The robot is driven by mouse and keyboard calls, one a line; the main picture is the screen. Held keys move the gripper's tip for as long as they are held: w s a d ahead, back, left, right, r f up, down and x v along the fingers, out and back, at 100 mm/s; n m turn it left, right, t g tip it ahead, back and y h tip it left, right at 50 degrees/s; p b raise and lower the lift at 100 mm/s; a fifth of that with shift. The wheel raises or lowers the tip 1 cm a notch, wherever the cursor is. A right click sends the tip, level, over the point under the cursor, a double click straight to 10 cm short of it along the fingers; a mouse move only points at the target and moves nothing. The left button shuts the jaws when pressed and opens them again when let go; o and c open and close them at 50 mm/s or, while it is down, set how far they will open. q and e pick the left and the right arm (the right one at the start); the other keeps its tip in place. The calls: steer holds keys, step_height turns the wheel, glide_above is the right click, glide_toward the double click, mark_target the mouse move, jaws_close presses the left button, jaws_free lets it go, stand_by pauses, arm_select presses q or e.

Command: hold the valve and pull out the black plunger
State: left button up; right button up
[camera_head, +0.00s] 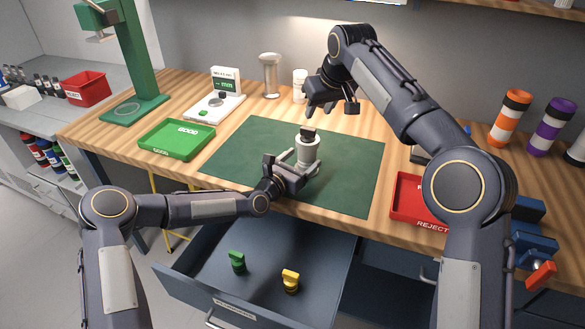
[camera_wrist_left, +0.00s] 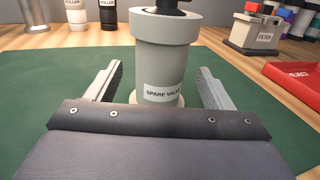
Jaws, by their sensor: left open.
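The valve (camera_head: 307,152) is a light grey cylinder standing upright on the green mat (camera_head: 350,180). In the left wrist view the valve (camera_wrist_left: 161,70) carries a label reading "SPARE VALVE". The black plunger (camera_head: 308,132) sits in its top, and its lower part also shows at the top edge of the left wrist view (camera_wrist_left: 166,8). My left gripper (camera_head: 298,165) is open, with one finger on each side of the valve's lower body and gaps showing. My right gripper (camera_head: 330,108) hangs above and behind the valve, apart from the plunger; its finger opening is hard to make out.
A green tray (camera_head: 178,140) marked "GOOD" lies left and a red tray (camera_head: 412,203) marked "REJECT" right. An open drawer below holds a green piece (camera_head: 237,261) and a yellow piece (camera_head: 291,280). A white gauge (camera_head: 215,104) and a metal stand (camera_head: 270,75) stand behind the mat.

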arm_select(q)
steer(key=shift+x, duration=0.8)
steer(key=c, duration=1.3)
steer(key=o, duration=0.6)
steer(key=c, duration=0.5)
